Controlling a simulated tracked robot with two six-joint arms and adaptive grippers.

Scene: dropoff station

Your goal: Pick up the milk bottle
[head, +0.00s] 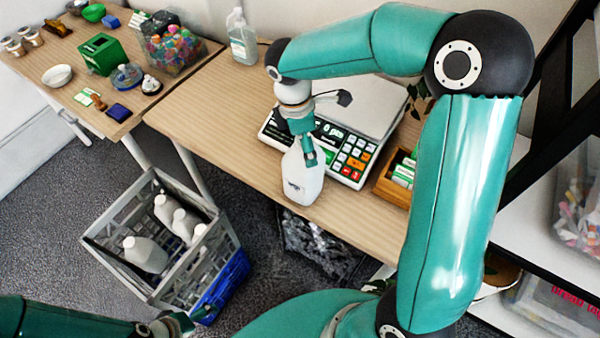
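A white milk bottle (302,184) with a small dark label stands upright, as far as I can see, at the front edge of the wooden table, in front of the scale. My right gripper (309,152) comes down over it from above, with a teal finger in front of the bottle's neck. The finger hides the bottle's top, so I cannot tell whether the grip is closed on it. My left gripper (192,322) is low at the bottom left, below the crate and away from the bottle. Its fingers are too unclear to tell open from shut.
A grey crate (115,214) with several white bottles stands on the floor at left. A scale (285,134) with a keypad sits behind the milk bottle, and a wooden box (388,188) is to its right. A clear bottle (242,42) stands at the back.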

